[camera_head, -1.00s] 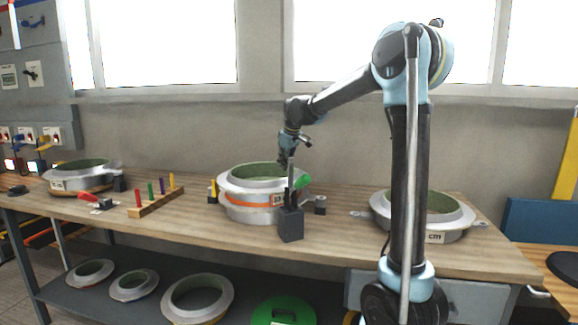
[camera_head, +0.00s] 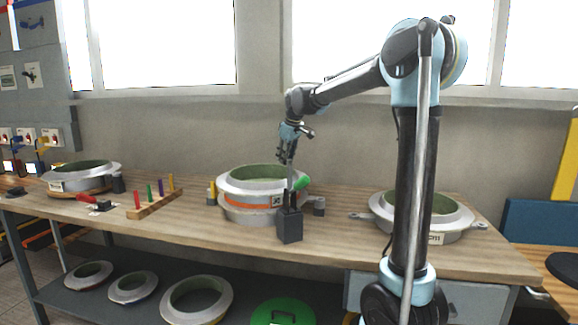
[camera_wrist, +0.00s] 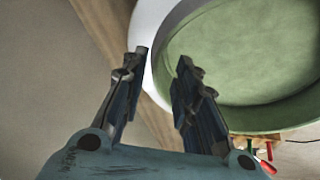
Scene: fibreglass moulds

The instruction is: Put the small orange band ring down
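The grey-white ring mould with an orange band (camera_head: 247,202) and green inside stands upright on the middle of the bench. I cannot tell whether it is the small orange band ring.
A dark tool holder (camera_head: 290,227) with a green-handled tool stands before the middle mould. Other moulds stand at the bench's left (camera_head: 60,186) and right (camera_head: 375,202). A wooden peg rack (camera_head: 150,208) is left of centre. Several rings and a green lid (camera_head: 283,308) lie on the lower shelf.

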